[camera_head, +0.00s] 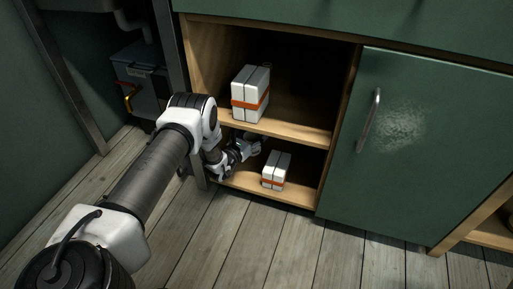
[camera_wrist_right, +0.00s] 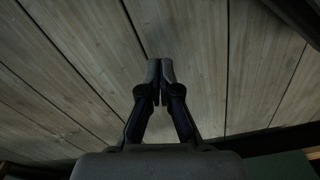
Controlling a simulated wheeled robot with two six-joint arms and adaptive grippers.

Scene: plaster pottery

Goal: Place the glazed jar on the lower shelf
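The cabinet's lower shelf (camera_head: 299,194) is the open lower compartment, with a white box with an orange band (camera_head: 275,171) standing on it. My left arm comes in from the left, and my left gripper (camera_head: 252,142) is at the left part of this compartment, behind and left of the box. It is small and dark there, so I cannot tell whether it is open or shut. I cannot make out the glazed jar in either view. My right gripper (camera_wrist_right: 160,70) shows in the right wrist view with its fingertips together and nothing between them, over wooden boards.
A larger white box with an orange band (camera_head: 250,94) stands on the upper shelf (camera_head: 300,130). A closed green door (camera_head: 420,150) with a metal handle is to the right. A post (camera_head: 176,50) stands left of the opening. The plank floor (camera_head: 290,250) in front is clear.

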